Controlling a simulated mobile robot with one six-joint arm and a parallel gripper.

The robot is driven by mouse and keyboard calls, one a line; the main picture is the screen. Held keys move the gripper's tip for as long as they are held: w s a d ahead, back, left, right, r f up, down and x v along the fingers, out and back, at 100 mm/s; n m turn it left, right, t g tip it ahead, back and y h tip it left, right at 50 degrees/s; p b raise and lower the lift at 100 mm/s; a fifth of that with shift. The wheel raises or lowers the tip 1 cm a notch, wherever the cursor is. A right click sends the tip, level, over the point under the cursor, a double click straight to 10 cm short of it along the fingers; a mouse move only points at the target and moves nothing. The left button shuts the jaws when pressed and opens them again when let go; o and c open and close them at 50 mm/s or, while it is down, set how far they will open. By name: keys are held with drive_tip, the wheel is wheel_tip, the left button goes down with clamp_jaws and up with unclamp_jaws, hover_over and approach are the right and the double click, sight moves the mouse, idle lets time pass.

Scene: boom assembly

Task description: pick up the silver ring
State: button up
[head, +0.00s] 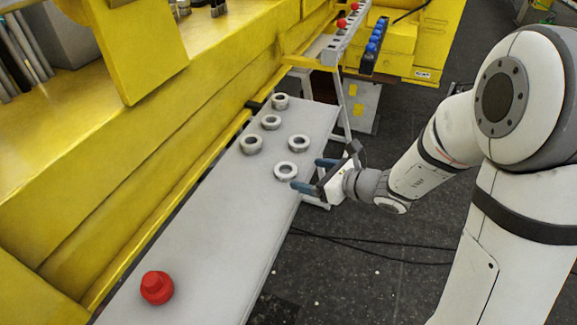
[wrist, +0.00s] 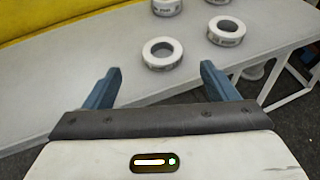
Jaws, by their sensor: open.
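Several silver rings lie flat on the long grey table (head: 215,240). The nearest silver ring (head: 286,171) is at the table's right edge in the head view, beside my gripper (head: 308,174). In the wrist view this ring (wrist: 162,53) lies ahead of my open fingers and roughly between them, not enclosed. My gripper (wrist: 158,86) is open and empty, with blue fingers spread wide. Other silver rings are behind it: one at right (head: 299,144), one at left (head: 251,144), one in the middle (head: 271,122) and one at the far end (head: 280,101).
A red knob-shaped part (head: 156,287) stands at the table's near end. A yellow machine frame (head: 150,150) runs along the table's left side. A rack with red and blue parts (head: 375,45) stands beyond the far end. The table between the red part and the rings is clear.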

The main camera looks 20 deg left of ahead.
sight(280, 168)
drive_tip(key=p+x, duration=0.1)
drive_tip(key=x, duration=0.2)
drive_tip(key=p+x, duration=0.1)
drive_tip(key=x, duration=0.3)
drive_tip(key=shift+w+f, duration=0.2)
drive_tip(key=shift+f, duration=0.15)
drive_tip(key=c, duration=1.2)
drive_tip(key=shift+r, duration=0.1)
drive_tip(key=shift+c, duration=0.2)
wheel_tip(280, 168, up, 10)
drive_tip(key=shift+b, duration=0.4)
